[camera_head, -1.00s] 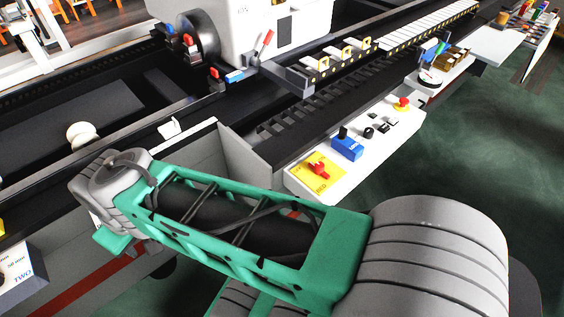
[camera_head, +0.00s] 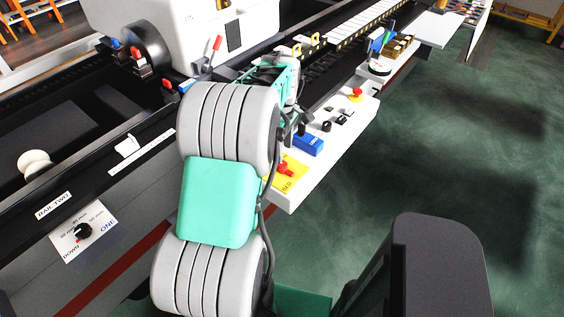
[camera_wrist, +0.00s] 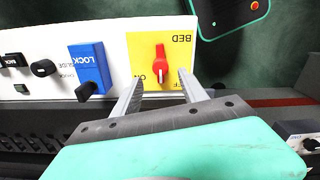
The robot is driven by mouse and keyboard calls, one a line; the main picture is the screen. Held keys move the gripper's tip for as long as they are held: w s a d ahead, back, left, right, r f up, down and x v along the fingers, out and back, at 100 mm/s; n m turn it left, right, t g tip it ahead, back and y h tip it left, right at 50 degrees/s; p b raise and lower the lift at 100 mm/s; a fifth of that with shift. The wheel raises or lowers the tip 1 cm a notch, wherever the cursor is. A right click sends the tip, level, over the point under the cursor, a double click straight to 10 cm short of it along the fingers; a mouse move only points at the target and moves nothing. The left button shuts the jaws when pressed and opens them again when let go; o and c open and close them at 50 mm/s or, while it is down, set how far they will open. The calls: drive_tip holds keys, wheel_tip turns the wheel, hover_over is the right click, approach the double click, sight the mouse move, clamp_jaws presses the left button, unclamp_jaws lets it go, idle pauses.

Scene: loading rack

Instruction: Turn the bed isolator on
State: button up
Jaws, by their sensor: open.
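The bed isolator is a red knob (camera_wrist: 160,65) on a yellow plate (camera_wrist: 139,42) marked BED. The wrist view shows the plate upside down, with ON at left and an OFF label partly hidden by a finger. The knob's handle lies roughly vertical in that view. My gripper (camera_wrist: 161,76) is open, with one finger on each side of the knob; I cannot tell whether either touches it. In the head view the red knob (camera_head: 285,168) and yellow plate (camera_head: 292,180) sit at the near end of the white panel, partly hidden by my arm.
A blue LOCK block (camera_wrist: 90,66) with a black lever stands beside the yellow plate. Black knobs (camera_head: 327,126) and a red emergency button (camera_head: 356,95) follow along the panel. The lathe headstock (camera_head: 185,35) rises behind. Green floor is open at right.

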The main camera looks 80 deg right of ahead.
sight(282, 164)
wheel_tip(282, 164, down, 7)
drive_tip(key=shift+w+r+p, duration=0.1)
drive_tip(key=shift+p, duration=0.3)
clamp_jaws()
drive_tip(key=shift+a, duration=0.1)
